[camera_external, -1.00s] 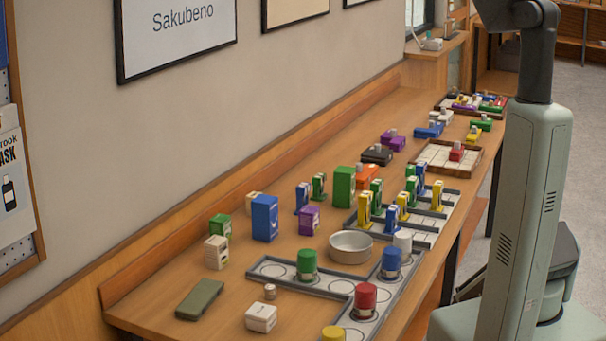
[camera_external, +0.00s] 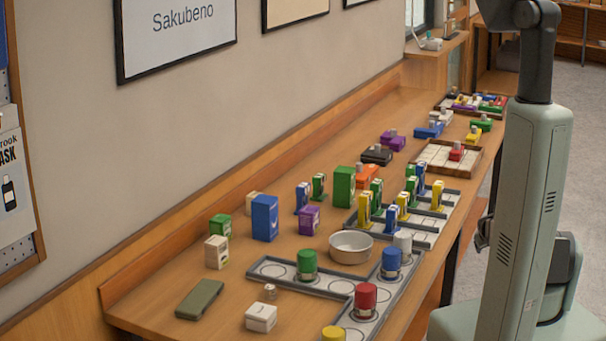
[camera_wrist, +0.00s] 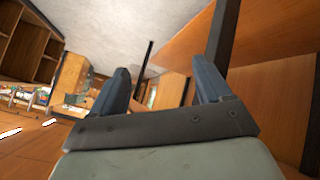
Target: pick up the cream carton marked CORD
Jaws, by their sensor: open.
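Several cream cartons stand on the long wooden table in the external view. One is upright at the left (camera_external: 217,252), a low one lies nearer the front (camera_external: 261,318), and one is partly hidden behind a blue carton (camera_external: 253,198). Their markings are too small to read, so I cannot tell which says CORD. My gripper (camera_wrist: 160,88) is open and empty in the wrist view, tilted, with no carton between its fingers. In the external view a dark part of my arm shows beside my column, right of the table and well away from these cartons.
A green carton (camera_external: 220,226), a blue carton (camera_external: 265,218) and an olive case (camera_external: 200,299) stand near the cream ones. A grey tray (camera_external: 270,263) with coloured canisters and a metal bowl (camera_external: 351,245) are to their right. The wrist view shows a dark table leg (camera_wrist: 143,70).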

